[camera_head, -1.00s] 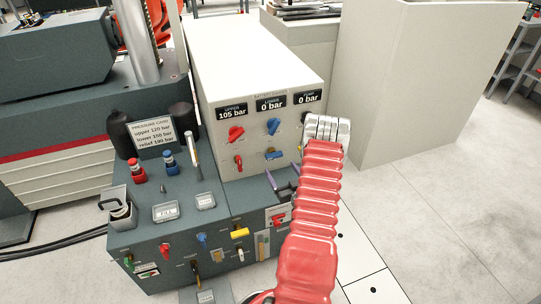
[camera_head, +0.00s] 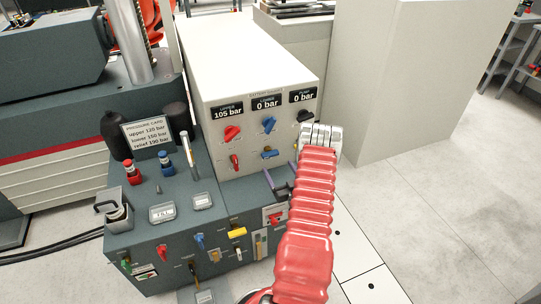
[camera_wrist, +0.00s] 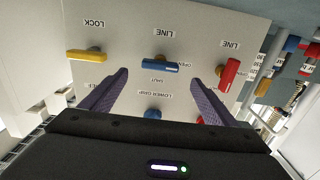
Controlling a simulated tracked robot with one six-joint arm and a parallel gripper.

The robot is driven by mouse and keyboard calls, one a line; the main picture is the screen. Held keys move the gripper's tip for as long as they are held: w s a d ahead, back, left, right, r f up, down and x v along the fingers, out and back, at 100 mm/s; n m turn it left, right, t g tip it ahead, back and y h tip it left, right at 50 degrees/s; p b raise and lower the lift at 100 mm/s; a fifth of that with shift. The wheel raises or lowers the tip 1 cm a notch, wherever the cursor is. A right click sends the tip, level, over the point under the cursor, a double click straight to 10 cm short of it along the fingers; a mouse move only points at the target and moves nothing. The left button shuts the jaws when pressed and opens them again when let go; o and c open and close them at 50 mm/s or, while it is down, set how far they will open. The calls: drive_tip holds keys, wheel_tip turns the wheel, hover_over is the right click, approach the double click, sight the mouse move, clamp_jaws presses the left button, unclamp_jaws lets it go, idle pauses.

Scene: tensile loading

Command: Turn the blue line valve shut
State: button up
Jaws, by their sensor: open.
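The blue line valve is a blue lever (camera_head: 269,154) on the front of the pale control box, below a blue knob. In the wrist view, which is upside down, the blue lever (camera_wrist: 160,65) lies roughly horizontal, its handle end by the OPEN label and the SHUT label just below it. My gripper (camera_head: 280,182) has purple fingers and is just in front of and below the lever in the head view. In the wrist view my gripper (camera_wrist: 159,78) is open, its fingers on either side of the blue lever, with nothing between them. I cannot tell the remaining depth gap.
A red line lever (camera_wrist: 229,73) is close beside the right finger in the wrist view, and a yellow lock lever (camera_wrist: 86,56) is near the left one. A green-grey console (camera_head: 165,236) with several knobs stands below the panel (camera_head: 250,140).

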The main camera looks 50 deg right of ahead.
sight(272, 156)
drive_tip(key=x, duration=1)
drive_tip(key=shift+w+d+r, duration=0.1)
drive_tip(key=shift+w+d, duration=0.05)
drive_tip(key=c, duration=1.1)
